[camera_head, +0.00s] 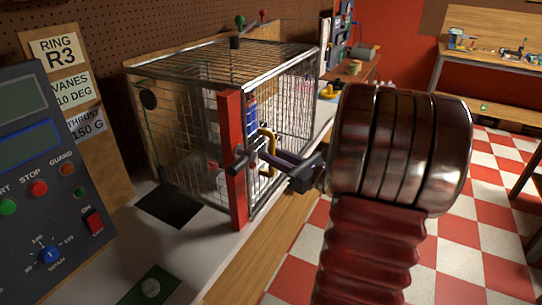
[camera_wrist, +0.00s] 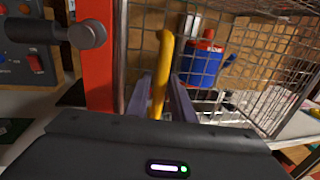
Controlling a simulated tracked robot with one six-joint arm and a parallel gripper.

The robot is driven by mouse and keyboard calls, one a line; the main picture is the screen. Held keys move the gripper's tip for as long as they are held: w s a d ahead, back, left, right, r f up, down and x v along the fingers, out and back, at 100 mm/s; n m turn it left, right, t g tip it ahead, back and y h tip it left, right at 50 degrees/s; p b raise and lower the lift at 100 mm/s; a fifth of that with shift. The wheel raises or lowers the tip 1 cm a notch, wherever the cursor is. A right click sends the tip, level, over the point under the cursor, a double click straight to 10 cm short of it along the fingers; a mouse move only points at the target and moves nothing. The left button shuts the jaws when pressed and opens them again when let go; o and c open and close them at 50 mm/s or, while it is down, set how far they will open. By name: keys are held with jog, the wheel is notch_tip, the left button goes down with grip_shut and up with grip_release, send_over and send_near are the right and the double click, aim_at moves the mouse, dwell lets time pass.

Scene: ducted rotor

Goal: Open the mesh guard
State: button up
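The mesh guard (camera_head: 285,110) is a wire cage on the bench, with a metal frame and a red post (camera_head: 233,190) at its near corner. A dark knob (camera_wrist: 88,36) sticks out from the post. A yellow handle (camera_head: 272,140) stands on the mesh side right of the post; it shows large in the wrist view (camera_wrist: 163,60). My gripper (camera_wrist: 161,100) is at the handle, one finger on each side of its lower part. I cannot tell whether the fingers press on it. The mesh side looks close to the post; any gap is unclear.
A control panel (camera_head: 45,170) with several buttons stands at the left. A red and blue container (camera_wrist: 203,60) is behind the mesh. The checkered floor (camera_head: 480,220) at the right is clear.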

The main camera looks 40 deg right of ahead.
jog(key=shift+w, duration=0.25)
jog(key=shift+c, duration=0.5)
grip_shut()
jog(key=shift+a, duration=0.25)
jog(key=shift+d, duration=0.15)
